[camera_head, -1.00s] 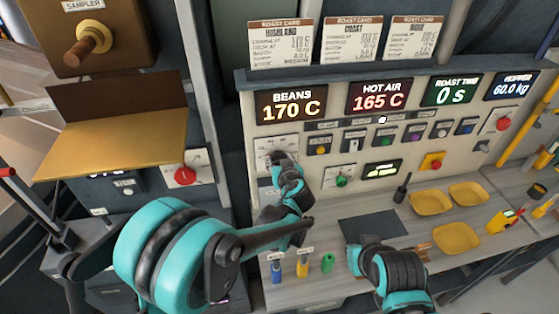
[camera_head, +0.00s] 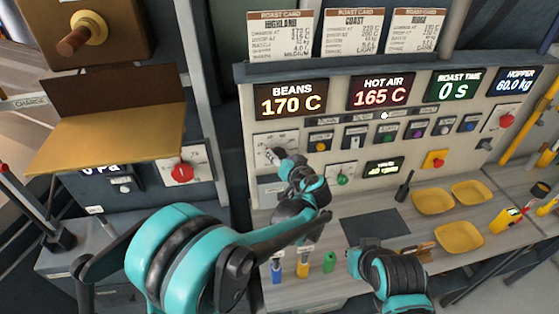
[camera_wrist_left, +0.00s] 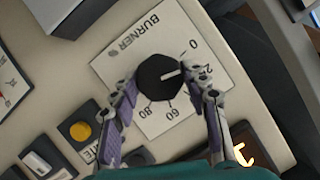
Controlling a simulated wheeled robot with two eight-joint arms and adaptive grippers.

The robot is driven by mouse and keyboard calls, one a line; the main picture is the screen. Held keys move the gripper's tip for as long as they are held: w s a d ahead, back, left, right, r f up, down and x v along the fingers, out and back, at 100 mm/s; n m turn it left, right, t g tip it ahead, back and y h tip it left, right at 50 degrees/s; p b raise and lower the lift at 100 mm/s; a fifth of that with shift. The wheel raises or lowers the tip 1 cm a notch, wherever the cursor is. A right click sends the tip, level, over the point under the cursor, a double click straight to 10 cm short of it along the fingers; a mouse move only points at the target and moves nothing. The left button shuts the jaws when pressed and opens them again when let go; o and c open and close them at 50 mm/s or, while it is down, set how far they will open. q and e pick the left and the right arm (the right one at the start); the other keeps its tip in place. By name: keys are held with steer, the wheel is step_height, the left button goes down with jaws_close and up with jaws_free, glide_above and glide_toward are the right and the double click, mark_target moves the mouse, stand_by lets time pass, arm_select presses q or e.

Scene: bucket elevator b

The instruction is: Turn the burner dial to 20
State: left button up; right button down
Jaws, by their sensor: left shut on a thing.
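The burner dial (camera_wrist_left: 160,80) is a black knob on a white plate (camera_wrist_left: 178,25) marked BURNER. In the left wrist view its white pointer line points right, toward the partly hidden "2" of a number just past 0; 60 and 80 show below the knob. My left gripper (camera_wrist_left: 167,88) has one finger on each side of the dial and is shut on it. In the head view my left gripper (camera_head: 277,156) is at the burner plate (camera_head: 268,141) and hides the dial. My right arm (camera_head: 390,275) is over the counter; its fingers cannot be made out.
A yellow button (camera_wrist_left: 80,131) and other switches lie close beside the burner plate. Displays above read BEANS 170 C (camera_head: 291,101) and HOT AIR 165 C (camera_head: 381,92). Yellow trays (camera_head: 433,201) and small colored bottles (camera_head: 303,266) stand on the counter.

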arm_select(q)
steer(key=shift+d+m+y+b, duration=0.1)
steer(key=shift+m+y+b, duration=0.55)
steer(key=shift+m, duration=0.25)
steer(key=o, duration=1.2)
steer(key=shift+c, duration=0.2)
steer(key=v, duration=0.7)
steer(key=shift+s, duration=0.2)
steer(key=shift+d, duration=0.15)
